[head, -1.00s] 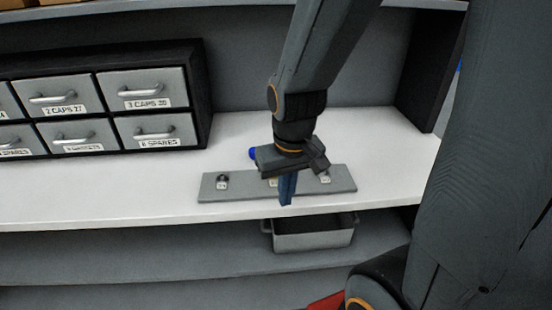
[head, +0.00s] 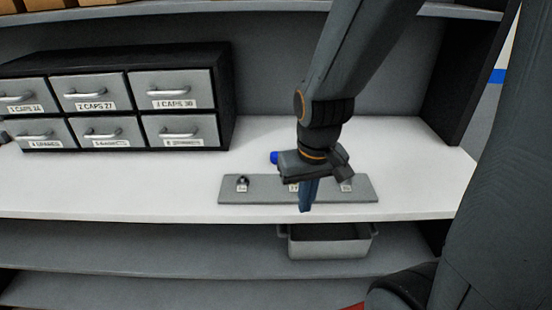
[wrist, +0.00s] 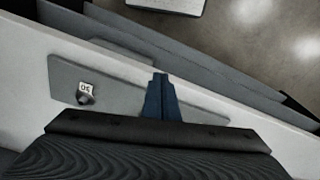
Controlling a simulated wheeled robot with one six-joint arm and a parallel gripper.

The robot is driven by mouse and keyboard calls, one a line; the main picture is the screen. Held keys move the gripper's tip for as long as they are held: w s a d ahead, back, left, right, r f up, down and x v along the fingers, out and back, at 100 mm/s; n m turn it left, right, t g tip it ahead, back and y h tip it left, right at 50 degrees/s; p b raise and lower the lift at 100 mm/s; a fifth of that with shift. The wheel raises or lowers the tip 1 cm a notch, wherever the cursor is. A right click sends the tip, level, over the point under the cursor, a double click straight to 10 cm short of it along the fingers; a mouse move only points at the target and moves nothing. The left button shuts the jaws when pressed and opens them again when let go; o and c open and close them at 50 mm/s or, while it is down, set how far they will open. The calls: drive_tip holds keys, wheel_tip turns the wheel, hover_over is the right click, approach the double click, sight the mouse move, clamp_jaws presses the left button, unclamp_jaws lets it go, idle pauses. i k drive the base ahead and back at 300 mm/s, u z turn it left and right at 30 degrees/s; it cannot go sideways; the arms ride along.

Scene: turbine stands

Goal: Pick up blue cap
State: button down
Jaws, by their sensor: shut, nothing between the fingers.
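A small blue rounded thing (head: 274,157), which may be the blue cap, shows at the left edge of my gripper's body in the head view. I cannot tell whether it sits on the shelf behind or belongs to my wrist. My gripper (head: 306,208) points down in front of the grey plate (head: 265,195), hiding part of its middle. Its blue fingers are shut with nothing between them; they also show in the wrist view (wrist: 160,78), overlapping the plate's right part. No blue cap shows in the wrist view.
The plate carries a small metal fitting (head: 242,182) and labels. A drawer cabinet (head: 125,77) with labelled drawers stands at the left. A grey bin (head: 330,246) sits on the lower shelf. The white shelf top (head: 150,190) is clear between cabinet and plate.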

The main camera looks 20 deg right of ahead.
sight(274, 156)
drive_tip(key=z, duration=1.6)
drive_tip(key=k, duration=1)
drive_tip(key=u, duration=1.05)
drive_tip(key=i, duration=1)
drive_tip(key=u, duration=0.05)
